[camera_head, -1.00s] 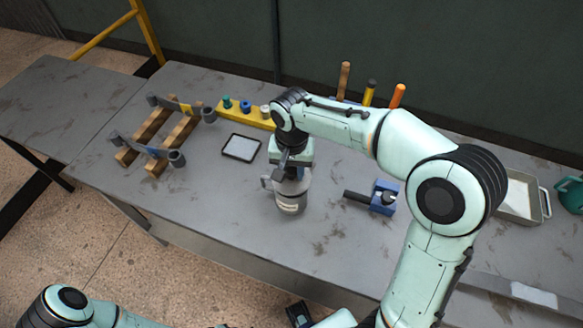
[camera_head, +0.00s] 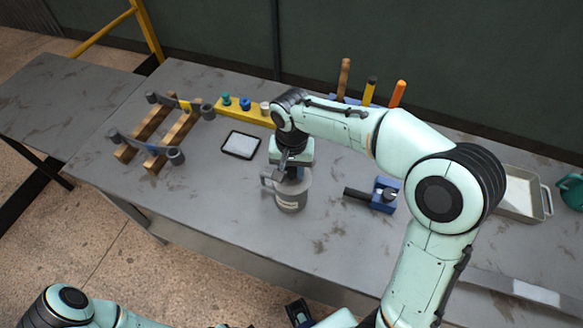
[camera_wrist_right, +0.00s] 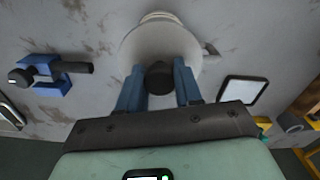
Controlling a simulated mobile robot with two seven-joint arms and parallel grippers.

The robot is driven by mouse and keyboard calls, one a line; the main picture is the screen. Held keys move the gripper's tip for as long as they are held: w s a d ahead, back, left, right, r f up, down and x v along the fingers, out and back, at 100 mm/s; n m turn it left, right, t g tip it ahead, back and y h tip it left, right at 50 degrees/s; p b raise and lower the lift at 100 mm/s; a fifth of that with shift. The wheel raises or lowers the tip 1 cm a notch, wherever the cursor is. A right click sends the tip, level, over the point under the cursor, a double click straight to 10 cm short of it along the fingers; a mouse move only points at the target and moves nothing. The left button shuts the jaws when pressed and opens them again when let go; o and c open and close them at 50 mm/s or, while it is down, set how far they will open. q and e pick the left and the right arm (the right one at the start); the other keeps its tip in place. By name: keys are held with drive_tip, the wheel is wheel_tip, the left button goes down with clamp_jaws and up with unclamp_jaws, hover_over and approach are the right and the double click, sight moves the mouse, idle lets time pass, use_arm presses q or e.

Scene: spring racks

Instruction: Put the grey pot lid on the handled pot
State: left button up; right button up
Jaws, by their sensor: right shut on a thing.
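The grey handled pot (camera_head: 291,198) stands upright on the bench in the head view, with its handle (camera_head: 266,181) to the left. My right gripper (camera_head: 291,176) is directly above it, pointing down. In the right wrist view its two blue fingers (camera_wrist_right: 158,88) are shut on the dark knob (camera_wrist_right: 158,76) of the grey pot lid (camera_wrist_right: 160,47). The round lid covers most of the pot's mouth in that view. Whether the lid rests on the rim is hidden. A dark part at the head view's bottom edge may be my left gripper (camera_head: 300,313); its jaws are not clear.
A black-framed pad (camera_head: 241,145) lies left of the pot, with a wooden rack (camera_head: 160,135) farther left. A yellow peg strip (camera_head: 245,110) is behind. A blue holder (camera_head: 384,194) stands to the right, a pale tray (camera_head: 520,195) farther right. The bench front is clear.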

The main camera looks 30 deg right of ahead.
sight(291, 170)
use_arm(q)
drive_tip(key=shift+f, duration=0.2)
use_arm(e)
drive_tip(key=shift+f, duration=0.35)
idle(0.4)
drive_tip(key=o, duration=1.8)
use_arm(q)
drive_tip(key=shift+r, duration=0.1)
use_arm(e)
drive_tip(key=shift+r+p, duration=1.4)
drive_tip(key=shift+r, duration=0.85)
drive_tip(key=shift+r+p, duration=1.1)
drive_tip(key=shift+r, duration=0.7)
use_arm(q)
drive_tip(key=w+r, duration=0.3)
drive_tip(key=r, duration=0.3)
drive_tip(key=shift+w, duration=0.25)
